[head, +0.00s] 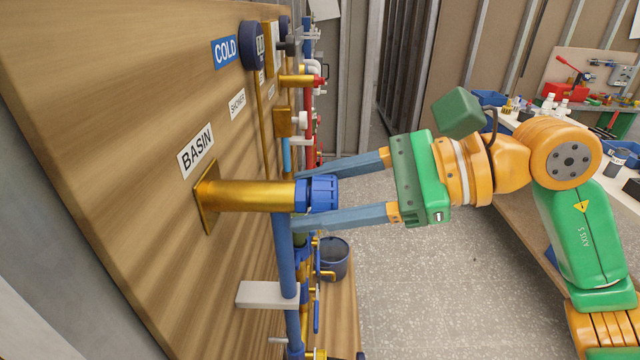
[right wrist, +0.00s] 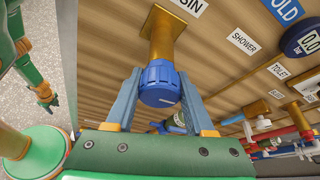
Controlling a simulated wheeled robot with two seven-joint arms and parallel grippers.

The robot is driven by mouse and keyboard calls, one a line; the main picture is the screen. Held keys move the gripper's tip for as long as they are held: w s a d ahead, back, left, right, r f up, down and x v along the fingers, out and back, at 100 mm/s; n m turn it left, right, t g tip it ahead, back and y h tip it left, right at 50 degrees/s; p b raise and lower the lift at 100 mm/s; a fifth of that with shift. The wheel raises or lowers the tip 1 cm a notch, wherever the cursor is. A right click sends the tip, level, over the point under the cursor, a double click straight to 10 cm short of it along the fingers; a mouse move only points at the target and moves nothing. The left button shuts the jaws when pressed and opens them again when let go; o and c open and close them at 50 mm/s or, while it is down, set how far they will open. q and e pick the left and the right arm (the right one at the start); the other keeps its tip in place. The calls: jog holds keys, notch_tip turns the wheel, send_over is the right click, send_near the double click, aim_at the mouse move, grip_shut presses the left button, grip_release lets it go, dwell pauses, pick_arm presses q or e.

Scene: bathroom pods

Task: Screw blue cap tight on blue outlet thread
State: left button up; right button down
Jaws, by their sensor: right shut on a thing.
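The blue ribbed cap (head: 317,193) sits on the free end of the brass outlet pipe (head: 245,196) under the BASIN label. It looks in line with the pipe, and no thread shows between them. The cap also shows in the right wrist view (right wrist: 160,84). My right gripper (head: 318,194) comes in from the right, with one long blue-grey finger on each side of the cap, shut on it. In the right wrist view the fingers (right wrist: 159,92) flank the cap. Part of a green arm of mine shows at that view's left edge; its gripper is unclear.
A blue vertical pipe (head: 283,255) runs just below the outlet, with a white block (head: 267,294) beside it. Further taps, red pipes and a gauge (head: 252,46) line the wooden panel. A dark bucket (head: 333,258) stands lower down. Open floor lies beneath my right arm.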

jog(key=shift+r+m+g+p, duration=0.1)
jog(key=shift+m+g+p, duration=0.3)
jog(key=shift+m+p, duration=0.15)
jog(key=shift+p, duration=0.35)
jog(key=shift+m+g+p, duration=0.7)
jog(key=shift+m+p, duration=0.45)
